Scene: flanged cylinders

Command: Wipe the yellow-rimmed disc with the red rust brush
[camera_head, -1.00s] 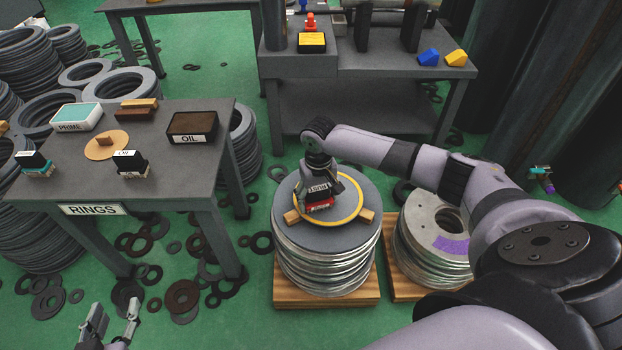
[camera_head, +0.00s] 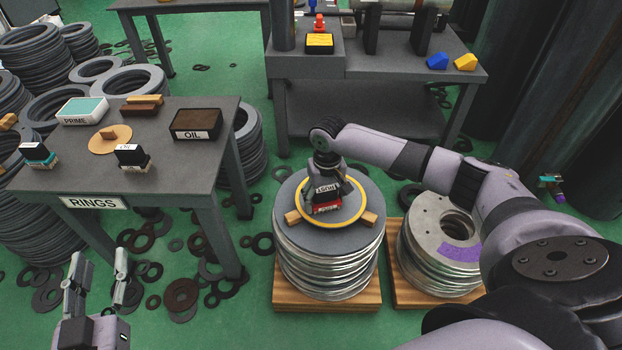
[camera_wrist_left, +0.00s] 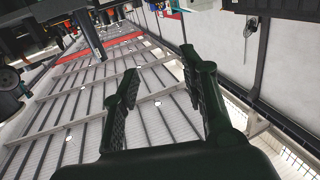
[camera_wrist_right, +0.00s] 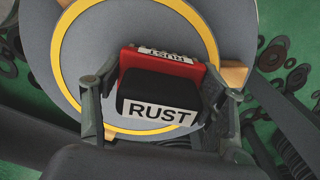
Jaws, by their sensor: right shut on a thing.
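The yellow-rimmed disc (camera_head: 347,224) lies flat on top of a stack of metal flanges, with wooden blocks at its edge. The red rust brush (camera_head: 327,207) has a black top with a white RUST label and is on or just above the disc, inside the left part of the yellow ring. My right gripper (camera_head: 328,190) is shut on it from above. In the right wrist view the brush (camera_wrist_right: 158,95) sits between the two fingers, over the grey disc face. My left gripper (camera_head: 98,275) is open and empty at the lower left, away from the disc; its spread fingers show in the left wrist view (camera_wrist_left: 165,95).
A second flange stack (camera_head: 440,225) with a purple patch stands on a pallet to the right. The RINGS table (camera_head: 75,180) on the left holds the OIL box (camera_head: 195,124), the PRIME box (camera_head: 82,111) and other brushes. Loose rings litter the green floor.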

